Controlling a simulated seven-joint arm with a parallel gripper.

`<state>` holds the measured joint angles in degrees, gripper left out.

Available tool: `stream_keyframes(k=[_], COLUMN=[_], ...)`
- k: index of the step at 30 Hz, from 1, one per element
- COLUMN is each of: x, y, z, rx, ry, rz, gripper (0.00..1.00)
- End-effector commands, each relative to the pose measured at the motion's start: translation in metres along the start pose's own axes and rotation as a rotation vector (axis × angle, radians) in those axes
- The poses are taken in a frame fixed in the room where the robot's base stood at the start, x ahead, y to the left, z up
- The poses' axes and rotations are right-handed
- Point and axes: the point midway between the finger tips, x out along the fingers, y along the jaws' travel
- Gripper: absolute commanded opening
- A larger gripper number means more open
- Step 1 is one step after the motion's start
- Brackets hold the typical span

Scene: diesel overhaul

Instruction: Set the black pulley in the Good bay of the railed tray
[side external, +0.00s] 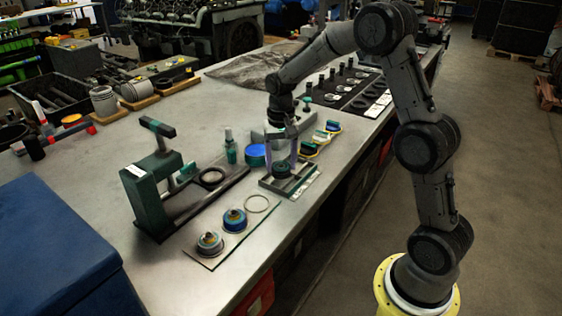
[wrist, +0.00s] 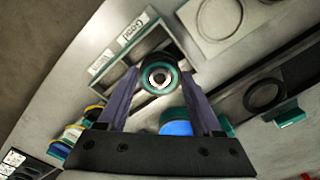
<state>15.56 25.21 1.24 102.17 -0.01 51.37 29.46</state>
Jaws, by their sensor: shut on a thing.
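The black pulley, with a teal rim and pale hub, shows in the wrist view (wrist: 160,77) between my fingertips. My gripper (wrist: 160,84) is shut on it. In the side view my gripper (side external: 283,152) points down with the pulley (side external: 283,170) low at the railed tray. The railed tray (side external: 304,184) also shows in the wrist view (wrist: 158,26), with a label reading Good beside one bay and another label, apparently Worn, beside the other. The pulley overlaps the tray's right end in the wrist view; its exact height and any contact are unclear.
A green press (side external: 158,185) stands left of the tray. A green bottle (side external: 230,147) and a blue-topped can (side external: 256,153) are close behind. Two pulley-like parts (side external: 235,218) and a ring (side external: 257,203) lie on a front plate. Yellow-edged parts (side external: 318,143) sit behind right.

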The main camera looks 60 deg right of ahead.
Motion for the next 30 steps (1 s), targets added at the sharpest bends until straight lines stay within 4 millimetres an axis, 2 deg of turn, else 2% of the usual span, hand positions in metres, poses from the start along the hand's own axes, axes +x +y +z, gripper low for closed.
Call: stream_keyframes(k=[24, 25, 30], x=[0.02, 0.02, 0.02], y=[0.0, 0.0, 0.0], z=[-0.001, -0.001, 0.0], rx=[0.0, 0.0, 0.0], ry=[0.002, 0.003, 0.002], rz=[-0.001, -0.001, -0.001], gripper=[0.11, 0.7, 1.0])
